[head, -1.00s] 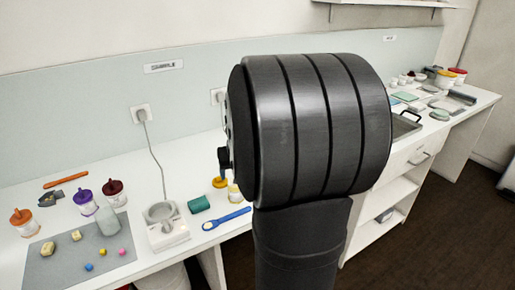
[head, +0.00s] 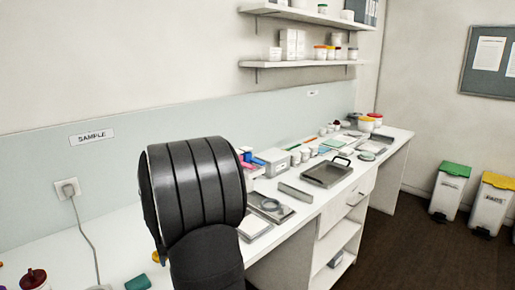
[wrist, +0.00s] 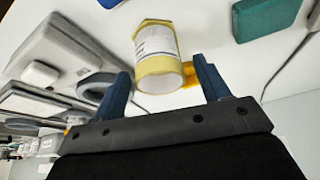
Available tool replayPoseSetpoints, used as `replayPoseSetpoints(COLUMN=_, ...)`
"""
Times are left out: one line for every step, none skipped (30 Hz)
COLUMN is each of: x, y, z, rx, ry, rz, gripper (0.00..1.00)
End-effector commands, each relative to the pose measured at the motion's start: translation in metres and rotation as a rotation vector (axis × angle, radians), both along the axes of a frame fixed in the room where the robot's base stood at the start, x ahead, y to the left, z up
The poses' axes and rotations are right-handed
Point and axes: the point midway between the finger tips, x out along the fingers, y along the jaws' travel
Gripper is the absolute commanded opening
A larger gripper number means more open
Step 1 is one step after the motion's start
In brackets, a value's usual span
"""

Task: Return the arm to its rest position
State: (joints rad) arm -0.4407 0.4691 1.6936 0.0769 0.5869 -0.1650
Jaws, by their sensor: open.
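My gripper (wrist: 168,88) shows in the wrist view with its two blue fingers spread apart. A jar with a yellow rim and a white label (wrist: 157,55) shows beyond the fingers, in the gap between them in the picture. Whether any finger touches it I cannot tell.
The white bench (head: 130,225) runs to the back right. A grey tray with a handle (head: 327,172) and a flat grey device (head: 270,207) lie on it. A teal block (wrist: 265,17) is near the jar. Bins (head: 450,188) stand on the floor at right.

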Motion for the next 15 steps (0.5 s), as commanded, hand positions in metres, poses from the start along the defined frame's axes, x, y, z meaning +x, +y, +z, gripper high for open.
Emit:
replayPoseSetpoints(x=0.0001, y=-0.0001, z=0.0030, rx=0.001, ry=-0.001, rz=0.000, gripper=0.69)
replayPoseSetpoints(x=0.0000, y=-0.0001, z=0.0042, rx=0.000, ry=0.000, rz=0.000, gripper=0.69)
replayPoseSetpoints(x=-0.0002, y=-0.0002, z=0.0055, rx=0.000, ry=0.000, rz=0.000, gripper=0.69)
replayPoseSetpoints(x=-0.0002, y=-0.0002, z=0.0062, rx=-0.001, ry=0.001, rz=0.000, gripper=0.69)
replayPoseSetpoints(x=-0.0003, y=-0.0003, z=0.0064, rx=-0.001, ry=0.001, rz=0.000, gripper=0.69)
replayPoseSetpoints(x=-0.0003, y=-0.0003, z=0.0068, rx=-0.001, ry=0.001, rz=0.000, gripper=0.69)
replayPoseSetpoints(x=-0.0003, y=-0.0003, z=0.0068, rx=-0.001, ry=0.001, rz=0.000, gripper=0.69)
replayPoseSetpoints(x=-0.0004, y=-0.0004, z=0.0067, rx=-0.001, ry=0.002, rz=0.000, gripper=0.69)
replayPoseSetpoints(x=-0.0004, y=-0.0003, z=0.0066, rx=-0.001, ry=0.002, rz=0.000, gripper=0.69)
replayPoseSetpoints(x=-0.0004, y=-0.0003, z=0.0066, rx=-0.001, ry=0.001, rz=0.000, gripper=0.69)
replayPoseSetpoints(x=-0.0004, y=-0.0003, z=0.0066, rx=-0.001, ry=0.002, rz=0.000, gripper=0.69)
replayPoseSetpoints(x=-0.0004, y=-0.0003, z=0.0066, rx=-0.001, ry=0.001, rz=0.000, gripper=0.69)
replayPoseSetpoints(x=-0.0003, y=-0.0003, z=0.0064, rx=-0.001, ry=0.001, rz=0.000, gripper=0.69)
replayPoseSetpoints(x=-0.0003, y=-0.0003, z=0.0060, rx=-0.001, ry=0.002, rz=0.000, gripper=0.69)
replayPoseSetpoints(x=-0.0004, y=-0.0003, z=0.0048, rx=-0.001, ry=0.002, rz=0.000, gripper=0.69)
